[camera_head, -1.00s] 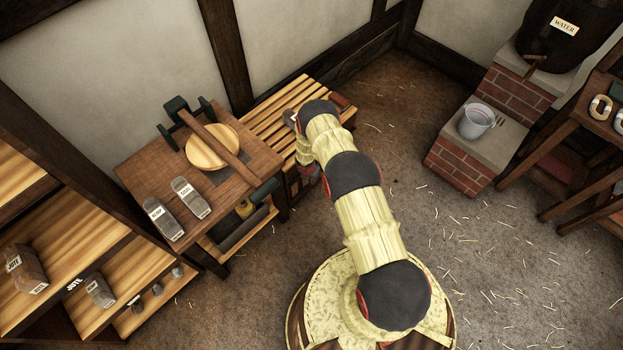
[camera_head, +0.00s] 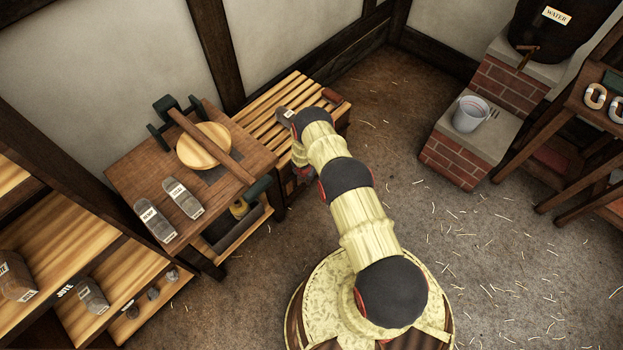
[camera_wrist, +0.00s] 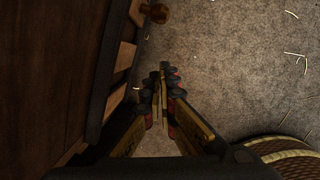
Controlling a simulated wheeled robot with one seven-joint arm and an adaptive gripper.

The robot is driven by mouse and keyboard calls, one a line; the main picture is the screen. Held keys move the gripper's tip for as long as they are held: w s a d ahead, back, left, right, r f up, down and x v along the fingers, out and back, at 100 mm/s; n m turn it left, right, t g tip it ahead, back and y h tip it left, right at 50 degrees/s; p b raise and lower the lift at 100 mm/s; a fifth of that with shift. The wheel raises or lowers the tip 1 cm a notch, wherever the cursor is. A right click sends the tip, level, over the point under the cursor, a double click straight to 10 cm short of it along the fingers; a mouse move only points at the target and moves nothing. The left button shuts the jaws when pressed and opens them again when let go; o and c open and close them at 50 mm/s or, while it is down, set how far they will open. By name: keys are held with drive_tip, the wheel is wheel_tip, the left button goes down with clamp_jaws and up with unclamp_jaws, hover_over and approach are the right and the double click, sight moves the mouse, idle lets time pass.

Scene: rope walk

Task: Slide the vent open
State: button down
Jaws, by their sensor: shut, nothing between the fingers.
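My gripper (camera_wrist: 163,82) is shut and empty in the wrist view, its fingertips together above the bare floor. To its left is a dark wooden side with slat-like edges (camera_wrist: 124,62) and a small brass-coloured knob (camera_wrist: 157,13) past the fingertips. The fingers touch neither. In the head view my arm reaches to the front of a slatted wooden bench (camera_head: 268,108), and the arm hides the gripper and part of the bench front. I cannot make out for sure which part is the vent, nor whether it is open.
Left of the bench stands a table (camera_head: 135,170) with a round wooden disc (camera_head: 196,150) under a beam and two labelled blocks. Shelves (camera_head: 35,235) stand at the lower left. A brick step (camera_head: 455,160) with a bucket (camera_head: 468,115) is at the right. The floor (camera_head: 400,120) between is clear but for straw.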

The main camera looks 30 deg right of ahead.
drive_tip(key=w+d+f+b, duration=0.3)
drive_tip(key=d+f+b, duration=0.1)
drive_tip(key=f, duration=0.1)
drive_tip(key=shift+w+b, duration=0.15)
drive_tip(key=shift+b, duration=0.25)
